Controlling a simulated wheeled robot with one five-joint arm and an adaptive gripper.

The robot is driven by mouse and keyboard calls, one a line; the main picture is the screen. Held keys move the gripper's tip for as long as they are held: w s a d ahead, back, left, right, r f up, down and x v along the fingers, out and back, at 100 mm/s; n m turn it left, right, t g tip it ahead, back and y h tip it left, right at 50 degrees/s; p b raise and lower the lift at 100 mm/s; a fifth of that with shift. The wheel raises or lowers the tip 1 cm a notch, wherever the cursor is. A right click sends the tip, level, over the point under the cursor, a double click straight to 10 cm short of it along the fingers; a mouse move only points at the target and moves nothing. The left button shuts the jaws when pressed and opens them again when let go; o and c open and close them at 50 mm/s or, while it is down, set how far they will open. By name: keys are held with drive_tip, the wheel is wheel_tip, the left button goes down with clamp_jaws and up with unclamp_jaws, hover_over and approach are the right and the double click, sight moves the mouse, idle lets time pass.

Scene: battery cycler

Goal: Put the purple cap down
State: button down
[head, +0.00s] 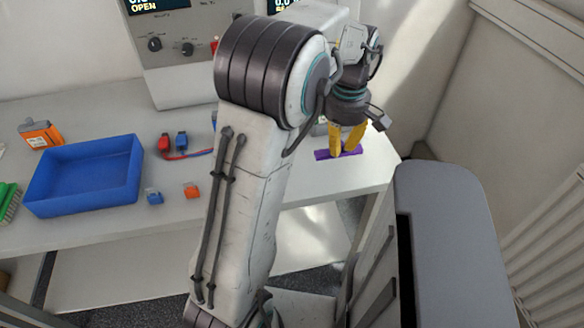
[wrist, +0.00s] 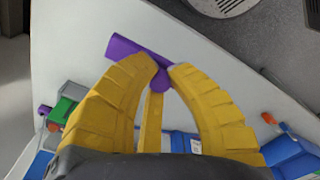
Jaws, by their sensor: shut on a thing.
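The purple cap (head: 322,155) is at the right end of the white table in the head view. It is a long purple piece lying about level. My gripper (head: 347,143) has yellow fingers pointing down onto the cap. In the wrist view the fingertips of my gripper (wrist: 164,70) close on the purple cap (wrist: 130,48), which reaches out to the upper left. I cannot tell whether the cap touches the table top or is just above it.
On the white table (head: 100,228) are a blue tray (head: 85,202), an orange block (head: 40,134), small blue (head: 153,196) and orange (head: 192,190) pieces, and red and blue leads (head: 182,143). A grey instrument (head: 172,75) stands behind. The table's front edge is close to the cap.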

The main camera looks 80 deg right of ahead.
drive_tip(key=w+f, duration=0.2)
drive_tip(key=w, duration=0.1)
drive_tip(key=w+d+f, duration=0.1)
drive_tip(key=w+f, duration=0.1)
drive_tip(key=w, duration=0.2)
drive_tip(key=w+f, duration=0.2)
drive_tip(key=w, duration=0.1)
drive_tip(key=shift+w+d, duration=0.25)
drive_tip(key=shift+d, duration=0.1)
drive_tip(key=shift+f, duration=2.1)
drive_tip(key=shift+f, duration=0.15)
drive_tip(key=c, duration=1.3)
unclamp_jaws()
drive_tip(key=shift+o, duration=0.2)
wheel_tip(320, 180, up, 12)
drive_tip(key=p, duration=0.1)
drive_tip(key=shift+r, duration=0.2)
drive_tip(key=shift+w, duration=0.1)
